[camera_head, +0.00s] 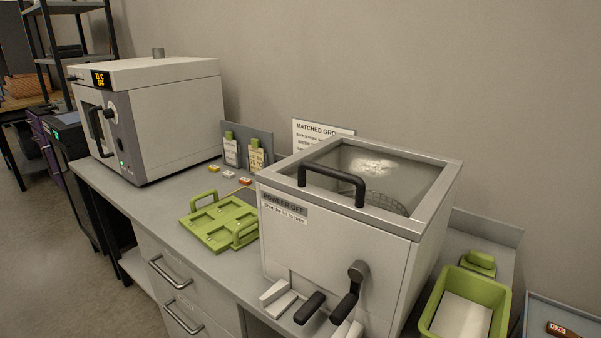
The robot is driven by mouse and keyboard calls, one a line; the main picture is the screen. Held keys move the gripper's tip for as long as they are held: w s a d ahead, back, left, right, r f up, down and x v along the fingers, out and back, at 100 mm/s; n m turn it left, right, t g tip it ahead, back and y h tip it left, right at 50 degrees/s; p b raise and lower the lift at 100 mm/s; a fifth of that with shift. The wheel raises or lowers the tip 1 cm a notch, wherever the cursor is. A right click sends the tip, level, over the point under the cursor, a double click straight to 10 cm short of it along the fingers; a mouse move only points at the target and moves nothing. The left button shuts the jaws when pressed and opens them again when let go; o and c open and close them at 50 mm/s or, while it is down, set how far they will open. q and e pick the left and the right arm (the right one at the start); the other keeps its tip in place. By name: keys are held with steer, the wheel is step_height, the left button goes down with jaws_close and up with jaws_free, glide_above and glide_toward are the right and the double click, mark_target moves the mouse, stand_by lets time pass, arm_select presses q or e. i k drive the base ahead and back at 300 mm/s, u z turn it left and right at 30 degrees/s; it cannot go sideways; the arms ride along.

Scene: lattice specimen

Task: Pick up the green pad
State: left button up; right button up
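A small green block with a raised, rounded top (481,263) sits at the right, behind a green bin (428,318); it looks like the green pad. A flat green tray with two loop handles (214,232) lies on the counter left of the grey machine. Neither of my grippers shows in the head view, so nothing is seen held.
A grey box machine with a glass lid and black handle (335,228) stands mid-counter, left of the green bin. A white oven (165,120) stands at the left.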

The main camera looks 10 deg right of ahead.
mark_target(481, 264)
steer(key=k, duration=1)
steer(key=u, duration=0.95)
steer(key=i, duration=0.75)
steer(key=z, duration=2.45)
steer(key=i, duration=0.5)
